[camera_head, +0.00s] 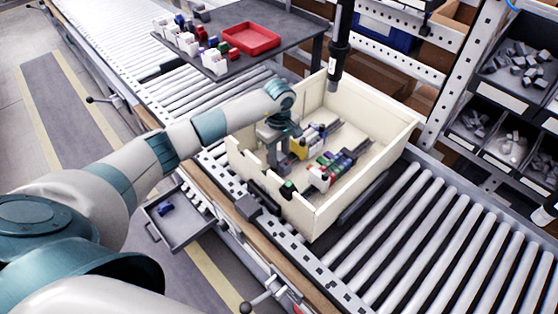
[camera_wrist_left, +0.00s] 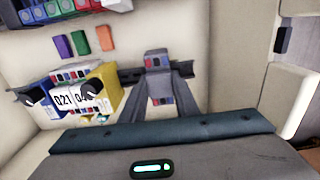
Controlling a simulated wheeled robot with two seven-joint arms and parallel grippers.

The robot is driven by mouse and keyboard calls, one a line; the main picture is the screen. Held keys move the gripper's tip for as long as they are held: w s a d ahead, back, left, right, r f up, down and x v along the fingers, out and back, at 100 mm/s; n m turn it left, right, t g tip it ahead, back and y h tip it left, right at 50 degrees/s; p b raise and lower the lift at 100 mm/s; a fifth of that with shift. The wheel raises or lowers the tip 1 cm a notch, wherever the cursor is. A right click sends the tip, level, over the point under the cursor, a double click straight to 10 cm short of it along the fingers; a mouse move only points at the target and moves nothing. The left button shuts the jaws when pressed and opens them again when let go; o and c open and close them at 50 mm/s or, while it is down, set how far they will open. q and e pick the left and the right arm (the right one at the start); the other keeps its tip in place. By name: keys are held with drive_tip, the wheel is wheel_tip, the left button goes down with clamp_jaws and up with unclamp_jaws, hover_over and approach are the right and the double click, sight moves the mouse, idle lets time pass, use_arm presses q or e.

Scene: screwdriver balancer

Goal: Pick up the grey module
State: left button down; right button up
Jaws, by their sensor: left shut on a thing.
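The grey module (camera_wrist_left: 159,72) shows in the left wrist view, with small red and blue terminals at its top and bottom ends. It sits between my left gripper's grey fingers, at a dark rail inside a cream box (camera_head: 367,105). My left gripper (camera_head: 281,163) reaches down into the left part of this box and is shut on the module; it also shows in the wrist view (camera_wrist_left: 160,90). In the head view the module is hidden by the gripper. I cannot tell whether it is clear of the rail. My right gripper is not in view.
A yellow module (camera_wrist_left: 105,92) and white numbered ones stand close beside the gripper. Several coloured modules (camera_head: 330,168) line another rail in the box. A dark tool (camera_head: 340,48) hangs over the box's back edge. A red tray (camera_head: 250,38) lies on the back table. Bare rollers (camera_head: 450,240) lie right.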

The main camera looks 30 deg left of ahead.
use_arm(q)
drive_tip(key=shift+r, duration=0.1)
drive_tip(key=shift+w+r+b, duration=0.1)
drive_tip(key=shift+r+b, duration=0.35)
drive_tip(key=shift+r, duration=0.2)
wheel_tip(320, 180, up, 8)
drive_tip(key=b, duration=0.3)
drive_tip(key=shift+r, duration=0.3)
wheel_tip(320, 180, up, 6)
drive_tip(key=p, duration=0.2)
hover_over(279, 155)
drive_tip(key=shift+r, duration=0.1)
